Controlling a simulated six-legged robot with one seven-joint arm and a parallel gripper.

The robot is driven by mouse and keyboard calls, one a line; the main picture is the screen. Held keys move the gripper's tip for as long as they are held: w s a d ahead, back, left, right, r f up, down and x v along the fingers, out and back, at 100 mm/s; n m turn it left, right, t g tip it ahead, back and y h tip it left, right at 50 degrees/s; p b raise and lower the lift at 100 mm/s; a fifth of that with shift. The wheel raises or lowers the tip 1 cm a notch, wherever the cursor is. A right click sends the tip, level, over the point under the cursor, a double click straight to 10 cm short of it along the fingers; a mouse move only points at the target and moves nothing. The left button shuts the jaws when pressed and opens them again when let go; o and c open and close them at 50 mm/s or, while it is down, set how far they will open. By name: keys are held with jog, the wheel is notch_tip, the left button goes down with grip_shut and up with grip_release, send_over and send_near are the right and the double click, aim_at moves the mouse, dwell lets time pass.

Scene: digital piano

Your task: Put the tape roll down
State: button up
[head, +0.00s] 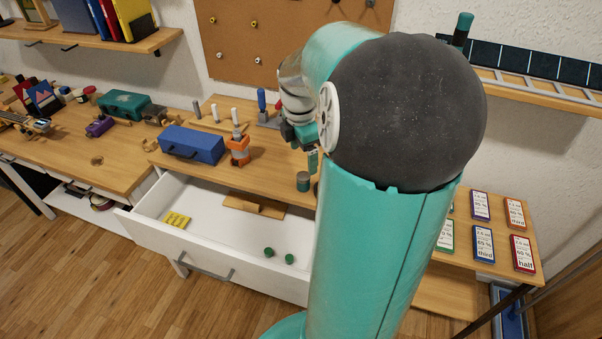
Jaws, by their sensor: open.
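My gripper (303,146) is small at the far end of my teal arm, above the desk top. It is partly hidden behind my arm, but its jaws are open. I cannot clearly make out a tape roll in the head view. A short dark-green cylinder (303,182) stands on the desk below my gripper, apart from it. A dark rounded object (102,201) lies on the low shelf at left; I cannot tell whether it is a roll.
The open white drawer (215,215) holds a yellow block (176,220), a brown piece (252,205) and two green discs. A blue box (191,145) and an orange object (238,150) stand on the desk (265,176). Several cards (482,243) lie at right. My arm hides the middle-right desk.

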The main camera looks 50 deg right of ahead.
jog(key=s+d+f+n, duration=0.1)
jog(key=s+d+n, duration=0.15)
jog(key=d, duration=0.35)
jog(key=shift+m+y, duration=0.35)
jog(key=shift+y, duration=0.05)
jog(key=f, duration=0.9)
jog(key=shift+s+a, duration=0.1)
jog(key=shift+s, duration=0.15)
jog(key=f, duration=0.4)
jog(key=shift+d+f, duration=0.2)
jog(key=shift+f, duration=0.2)
jog(key=c, duration=1.1)
jog(key=shift+c, duration=0.2)
jog(key=shift+r, duration=0.1)
